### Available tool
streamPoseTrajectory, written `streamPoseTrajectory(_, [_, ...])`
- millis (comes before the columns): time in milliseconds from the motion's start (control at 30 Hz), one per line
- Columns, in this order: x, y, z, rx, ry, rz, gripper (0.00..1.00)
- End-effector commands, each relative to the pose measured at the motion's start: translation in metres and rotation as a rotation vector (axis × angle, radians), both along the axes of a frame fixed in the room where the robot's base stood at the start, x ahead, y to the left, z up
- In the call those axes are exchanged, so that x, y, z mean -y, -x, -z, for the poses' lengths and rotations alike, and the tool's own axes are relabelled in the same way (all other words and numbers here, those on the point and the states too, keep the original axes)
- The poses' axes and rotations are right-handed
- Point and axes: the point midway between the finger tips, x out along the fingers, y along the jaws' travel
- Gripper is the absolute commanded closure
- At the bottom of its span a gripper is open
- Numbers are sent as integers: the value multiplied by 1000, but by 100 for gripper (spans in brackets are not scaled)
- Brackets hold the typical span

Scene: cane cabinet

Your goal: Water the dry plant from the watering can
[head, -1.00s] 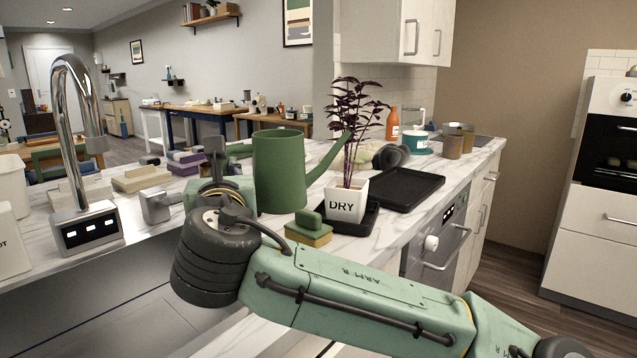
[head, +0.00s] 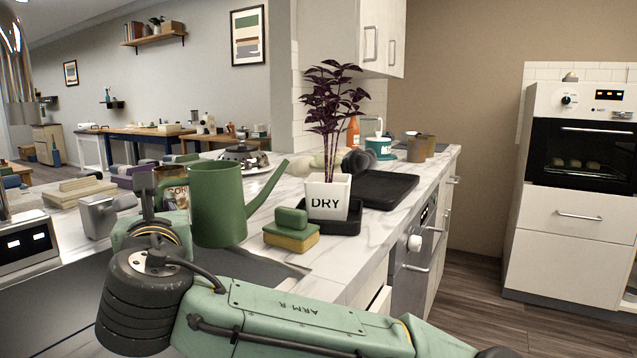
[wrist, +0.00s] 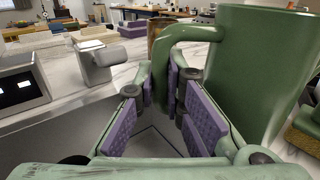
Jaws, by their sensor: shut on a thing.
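The green watering can (head: 217,205) is upright, its spout angled up to the right toward the plant. My gripper (head: 150,197) is at the can's left side; the wrist view shows my gripper (wrist: 170,95) with its purple pads shut on the handle (wrist: 160,75). I cannot tell whether the can's base touches the counter. The dry plant (head: 330,105) has dark purple leaves and stands in a white pot marked DRY (head: 328,196), on a small black tray (head: 345,225). The spout tip ends left of the pot, apart from it in the picture.
A yellow sponge with a green block (head: 291,233) sits in front of the pot. A black tray (head: 385,189) lies behind right. A silver dome (head: 243,156) is behind the can. The sink faucet (head: 15,60) and a grey dispenser (head: 100,215) are at left.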

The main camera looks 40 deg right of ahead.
Motion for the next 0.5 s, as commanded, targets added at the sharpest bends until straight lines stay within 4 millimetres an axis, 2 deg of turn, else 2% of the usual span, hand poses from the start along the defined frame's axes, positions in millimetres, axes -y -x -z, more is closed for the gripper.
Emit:
streamPoseTrajectory(267, [2,0,-8,7,-25,-2,100])
streamPoseTrajectory(500, [9,1,-23,14,-120,-2,100])
